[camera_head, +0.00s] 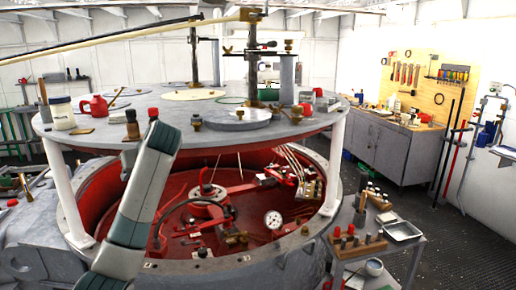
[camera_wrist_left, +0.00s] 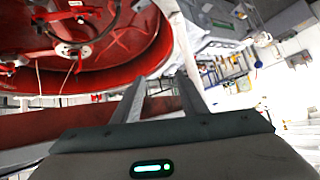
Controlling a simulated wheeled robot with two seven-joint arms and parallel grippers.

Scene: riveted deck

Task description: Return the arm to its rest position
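My left arm (camera_head: 141,200), grey-white with dark teal bands, rises from the bottom left of the head view in front of the round machine. Its gripper cannot be made out there. In the left wrist view my left gripper (camera_wrist_left: 161,80) shows two dark fingers standing apart. Nothing is between them. The wrist view appears upside down or strongly tilted, with the red machine interior at upper left. My right arm and right gripper are in neither view.
The round grey tabletop (camera_head: 165,111) carries bottles, a red can (camera_head: 95,106) and fittings. Below it is an open red well with a gauge (camera_head: 273,220). A small cart (camera_head: 362,250) stands at right. Dark floor (camera_head: 455,230) is clear near the grey cabinets (camera_head: 390,150).

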